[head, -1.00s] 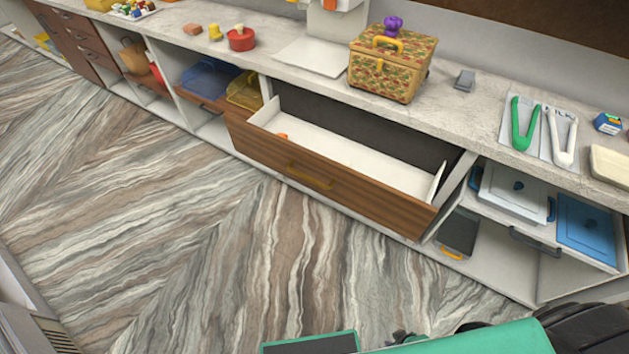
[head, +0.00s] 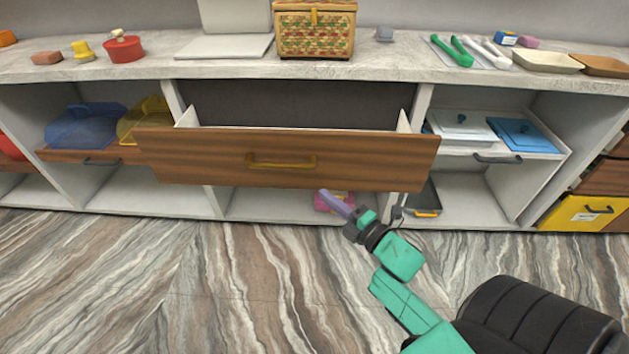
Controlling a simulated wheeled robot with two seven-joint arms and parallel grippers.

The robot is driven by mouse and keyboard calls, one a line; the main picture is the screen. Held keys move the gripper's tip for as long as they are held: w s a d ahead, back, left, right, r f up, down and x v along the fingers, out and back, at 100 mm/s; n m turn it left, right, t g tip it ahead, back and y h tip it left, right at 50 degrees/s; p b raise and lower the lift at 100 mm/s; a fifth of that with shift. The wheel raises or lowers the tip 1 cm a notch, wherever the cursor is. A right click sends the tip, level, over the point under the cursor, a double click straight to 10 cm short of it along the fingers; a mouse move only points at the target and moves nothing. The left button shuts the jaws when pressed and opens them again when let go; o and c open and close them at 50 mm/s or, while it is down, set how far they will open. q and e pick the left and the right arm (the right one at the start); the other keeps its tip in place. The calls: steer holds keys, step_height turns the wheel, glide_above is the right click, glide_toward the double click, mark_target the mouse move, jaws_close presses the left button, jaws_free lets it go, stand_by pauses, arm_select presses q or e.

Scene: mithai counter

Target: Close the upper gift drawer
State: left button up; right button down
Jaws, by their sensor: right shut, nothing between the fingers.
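The upper gift drawer (head: 205,160) is pulled out of the counter. It has a brown wood front, white inner walls and a yellow bar handle (head: 281,162). The part of its inside that shows over the front looks dark, and its floor is hidden. My right gripper (head: 335,203) is shut and empty. It is low in front of the counter, below the drawer front and to the right of the handle, and appears apart from the drawer. My left gripper is out of view.
A pink-purple item (head: 322,205) sits in the lower compartment behind my right gripper. Shelves with blue and yellow trays (head: 145,120) stand left, and white and blue boxes (head: 525,135) right. A patterned basket (head: 315,32) stands on the countertop. The floor in front is clear.

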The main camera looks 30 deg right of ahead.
mark_target(317, 177)
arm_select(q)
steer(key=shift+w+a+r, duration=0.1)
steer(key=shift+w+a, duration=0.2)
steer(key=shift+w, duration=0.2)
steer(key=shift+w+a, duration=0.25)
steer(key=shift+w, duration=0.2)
arm_select(e)
steer(key=shift+w+d, duration=0.15)
steer(key=shift+w, duration=1.15)
steer(key=shift+w+d, duration=0.2)
steer(key=shift+w, duration=1.15)
steer(key=shift+w+d, duration=0.15)
steer(key=shift+w, duration=1.15)
